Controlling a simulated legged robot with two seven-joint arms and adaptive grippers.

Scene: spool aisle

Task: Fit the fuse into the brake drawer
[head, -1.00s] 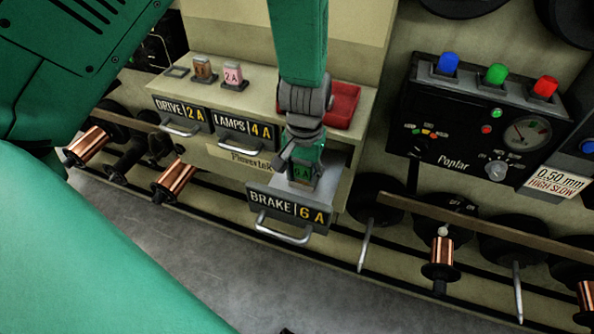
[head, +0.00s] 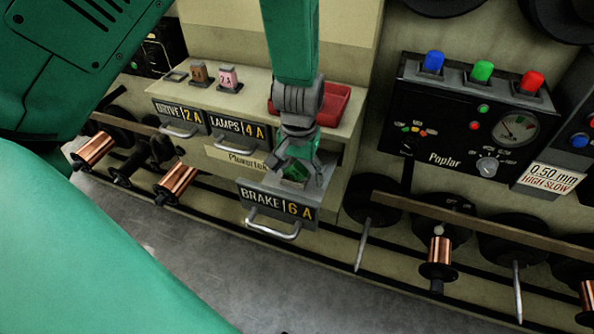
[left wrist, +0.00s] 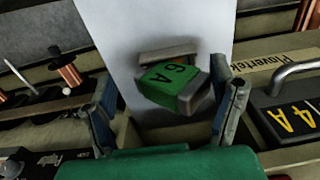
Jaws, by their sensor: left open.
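The brake drawer (head: 262,210), with a "BRAKE 6 A" front and a metal handle, is pulled out. My left gripper (head: 298,172) is above it, pointing down and open. A green fuse marked "6 A" (head: 293,183) is between the fingers. In the left wrist view the fuse (left wrist: 168,82) sits askew at a grey-framed socket (left wrist: 165,52) on the pale drawer floor (left wrist: 115,35). Part of the socket's opening shows beside it. The two fingers stand apart on either side, clear of the fuse. How deep the fuse sits cannot be told. My right gripper is not in view.
The closed drive drawer (head: 178,117) and lamps drawer (head: 238,127) are to the left, with a brown fuse (head: 200,74) and a pink fuse (head: 228,78) above. A red tray (head: 334,104) is behind the gripper. The Poplar control panel (head: 465,125) stands right.

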